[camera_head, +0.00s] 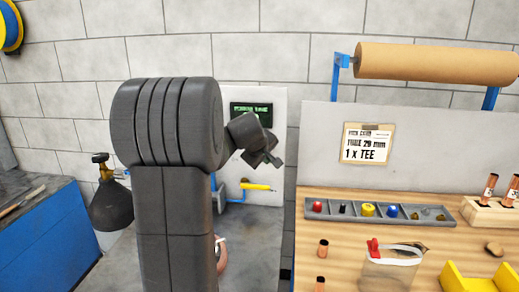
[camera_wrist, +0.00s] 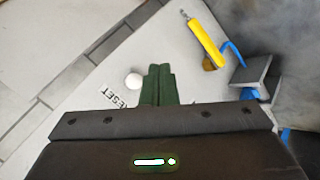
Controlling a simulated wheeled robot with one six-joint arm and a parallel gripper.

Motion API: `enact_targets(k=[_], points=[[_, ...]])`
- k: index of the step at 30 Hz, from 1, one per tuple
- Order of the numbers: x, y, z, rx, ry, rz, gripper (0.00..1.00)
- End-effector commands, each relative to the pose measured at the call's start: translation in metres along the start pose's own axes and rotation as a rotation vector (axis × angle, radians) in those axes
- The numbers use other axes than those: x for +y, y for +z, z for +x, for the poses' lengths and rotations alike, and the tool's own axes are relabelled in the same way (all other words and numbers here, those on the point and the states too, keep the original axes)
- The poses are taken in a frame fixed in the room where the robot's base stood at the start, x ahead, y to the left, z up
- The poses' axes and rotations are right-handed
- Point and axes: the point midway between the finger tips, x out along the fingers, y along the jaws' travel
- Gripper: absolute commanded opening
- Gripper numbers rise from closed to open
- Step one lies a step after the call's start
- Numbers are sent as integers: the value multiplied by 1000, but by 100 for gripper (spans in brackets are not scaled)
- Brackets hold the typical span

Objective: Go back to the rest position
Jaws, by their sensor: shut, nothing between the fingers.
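My gripper (camera_head: 272,160) is at the end of my dark grey arm, raised in front of a white panel (camera_head: 280,108) with a green-lettered display (camera_head: 251,115). Its two dark green fingers are together in the wrist view (camera_wrist: 158,72), with nothing between them. In the wrist view the fingers point at the panel, beside a round white button (camera_wrist: 133,81) and the word RESET. I cannot tell the gap between fingertips and panel. My arm hides part of the panel and the area below it.
A wooden bench (camera_head: 335,220) at right holds a grey parts tray (camera_head: 380,211), copper tubes and a pouch (camera_head: 390,265). A black torch bottle (camera_head: 111,205) and blue cabinet (camera_head: 45,240) are at left.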

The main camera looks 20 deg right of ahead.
Motion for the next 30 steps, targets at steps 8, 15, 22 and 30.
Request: enact_targets(k=[8, 15, 22, 30], points=[[7, -7, 8, -1, -1, 0, 0], [-2, 1, 1, 2, 1, 0, 0], [-16, 16, -19, 1, 1, 0, 0], [-20, 20, -27, 0, 0, 0, 0]])
